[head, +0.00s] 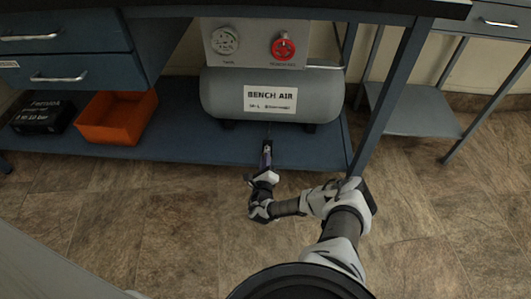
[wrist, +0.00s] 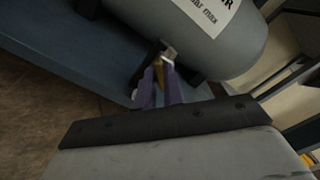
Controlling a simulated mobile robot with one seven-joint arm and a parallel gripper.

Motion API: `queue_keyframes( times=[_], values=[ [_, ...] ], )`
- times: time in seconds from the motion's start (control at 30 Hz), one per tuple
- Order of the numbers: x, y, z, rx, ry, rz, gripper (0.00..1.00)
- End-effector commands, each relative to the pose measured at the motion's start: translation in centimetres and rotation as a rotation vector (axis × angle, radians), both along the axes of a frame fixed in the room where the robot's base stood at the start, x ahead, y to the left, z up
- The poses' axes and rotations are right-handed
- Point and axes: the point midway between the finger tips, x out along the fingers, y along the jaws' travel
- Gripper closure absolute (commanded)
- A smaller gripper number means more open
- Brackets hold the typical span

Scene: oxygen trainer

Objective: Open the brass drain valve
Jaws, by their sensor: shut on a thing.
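The brass drain valve (wrist: 158,73) shows in the wrist view as a small brass-coloured piece between my purple fingers, below the grey air tank (wrist: 205,35). A small bright metal piece (wrist: 170,54) sits just above it. My gripper (wrist: 160,84) is shut on the valve. In the head view my gripper (head: 267,147) reaches in under the tank (head: 225,95) labelled BENCH AIR, and the valve is too small and covered there to make out. The fingers hide part of the valve, so I cannot tell how far its handle is turned.
The tank stands on dark feet on a blue lower shelf (head: 195,148). Above it is a panel (head: 258,55) with a gauge and a red knob (head: 283,46). An orange bin (head: 112,125) and a black case (head: 45,115) stand left. A table leg (head: 385,105) is close right.

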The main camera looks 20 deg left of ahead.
Motion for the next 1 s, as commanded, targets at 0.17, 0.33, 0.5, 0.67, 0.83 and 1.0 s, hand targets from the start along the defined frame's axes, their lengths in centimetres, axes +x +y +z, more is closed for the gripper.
queue_keyframes(
  times=[0.17,0.33,0.5,0.67,0.83,1.0],
  values=[
    [-0.17,0.01,0.55,-0.163,-0.045,-0.001,1.00],
    [-0.16,-0.01,0.37,-0.315,-0.087,-0.002,1.00],
    [-0.14,-0.01,0.19,-0.453,-0.128,-0.001,1.00],
    [-0.14,-0.06,-0.01,-0.557,-0.158,-0.003,1.00],
    [-0.12,-0.03,-0.17,-0.636,-0.181,-0.003,1.00],
    [-0.07,-0.05,-0.27,-0.682,-0.195,-0.003,1.00]
  ],
)
